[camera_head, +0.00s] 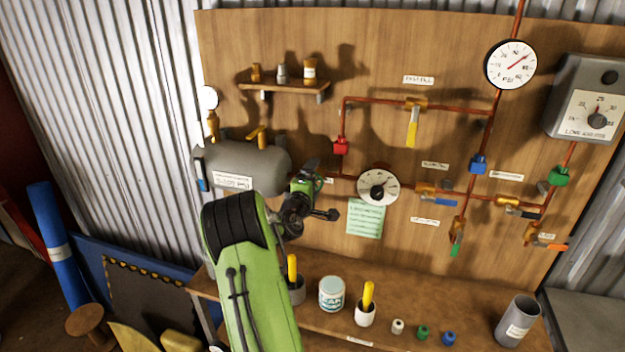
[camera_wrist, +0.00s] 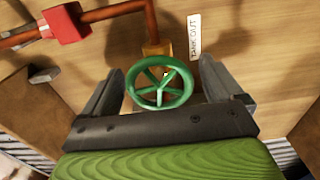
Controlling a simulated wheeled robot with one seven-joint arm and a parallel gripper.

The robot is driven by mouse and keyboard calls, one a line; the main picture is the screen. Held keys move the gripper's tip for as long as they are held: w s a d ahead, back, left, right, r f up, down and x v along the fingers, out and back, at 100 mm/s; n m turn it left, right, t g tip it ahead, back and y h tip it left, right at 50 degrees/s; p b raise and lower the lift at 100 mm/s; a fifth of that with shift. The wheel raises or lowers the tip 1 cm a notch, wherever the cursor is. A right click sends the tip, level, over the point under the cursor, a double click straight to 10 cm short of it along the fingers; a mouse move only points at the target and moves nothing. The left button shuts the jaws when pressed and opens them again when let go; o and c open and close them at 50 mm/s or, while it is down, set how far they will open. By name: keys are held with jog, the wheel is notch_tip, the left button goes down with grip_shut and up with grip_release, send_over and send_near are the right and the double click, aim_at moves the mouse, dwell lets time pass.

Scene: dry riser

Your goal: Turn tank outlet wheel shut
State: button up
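The tank outlet wheel (camera_wrist: 160,84) is a small green spoked handwheel on a brass valve (camera_wrist: 156,48), beside a "TANK OUT" label (camera_wrist: 194,36) in the wrist view. My gripper (camera_wrist: 160,66) is open, with one finger to the left of the wheel and one to the right. The wheel sits between the fingers, with a gap showing at the left; contact at the right is unclear. In the head view my gripper (camera_head: 312,172) is at the board, right of the grey tank (camera_head: 235,166), and hides the wheel.
A red block (camera_wrist: 66,23) on the copper pipe sits up and left of the wheel in the wrist view. In the head view a round dial (camera_head: 378,186) and a green note (camera_head: 366,219) are right of my gripper. A bench (camera_head: 400,290) with jars and pots runs below.

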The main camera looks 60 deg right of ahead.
jog(key=c, duration=1)
jog(key=shift+o, duration=0.2)
jog(key=shift+f+m+b, duration=0.1)
jog(key=shift+m+b, duration=0.2)
jog(key=shift+b, duration=0.2)
jog(key=m+b, duration=0.3)
jog(key=b, duration=0.2)
jog(key=shift+f, duration=0.2)
jog(key=m+b, duration=0.3)
jog(key=b, duration=0.1)
jog(key=shift+m, duration=0.3)
jog(key=shift+r+m+b, duration=0.2)
jog(key=shift+m+b, duration=0.9)
jog(key=shift+b, duration=0.35)
jog(key=o, duration=1)
jog(key=shift+r, duration=0.1)
